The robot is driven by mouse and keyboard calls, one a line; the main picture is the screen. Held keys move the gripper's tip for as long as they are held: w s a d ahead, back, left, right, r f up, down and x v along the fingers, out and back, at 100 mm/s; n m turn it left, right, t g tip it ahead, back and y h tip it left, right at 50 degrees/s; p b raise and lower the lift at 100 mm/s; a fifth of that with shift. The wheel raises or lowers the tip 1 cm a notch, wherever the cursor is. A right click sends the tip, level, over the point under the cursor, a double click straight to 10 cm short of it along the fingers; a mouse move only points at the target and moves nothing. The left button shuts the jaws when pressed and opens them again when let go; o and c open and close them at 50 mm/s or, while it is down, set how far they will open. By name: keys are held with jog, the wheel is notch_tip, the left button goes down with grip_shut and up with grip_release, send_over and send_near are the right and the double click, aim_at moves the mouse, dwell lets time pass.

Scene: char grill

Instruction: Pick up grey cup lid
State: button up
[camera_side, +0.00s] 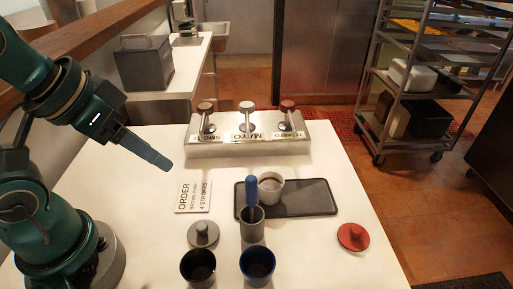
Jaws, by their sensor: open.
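The grey cup lid (203,234) lies on the white table, a round disc with a knob on top. It is just behind a dark cup (198,266) and in front of the order card. My gripper (160,160) is open and empty, raised at the upper left of the table, well above and to the left of the lid. Its fingers overlap in this view, so the gap between them does not show.
A grey cup holding a blue-handled tool (252,205), a blue cup (258,263) and a red lid (352,237) stand nearby. An order card (193,197) lies left. A pump dispenser (245,148) stands behind.

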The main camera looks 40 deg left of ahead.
jog(key=m+g, duration=0.2)
jog(key=g, duration=0.3)
send_over(201, 226)
jog(key=f, duration=0.9)
jog(key=shift+w+a, duration=0.1)
jog(key=shift+w, duration=0.2)
jog(key=shift+s+f+g, duration=0.3)
jog(key=shift+f+g, duration=0.1)
jog(key=shift+f, duration=2.45)
grip_shut()
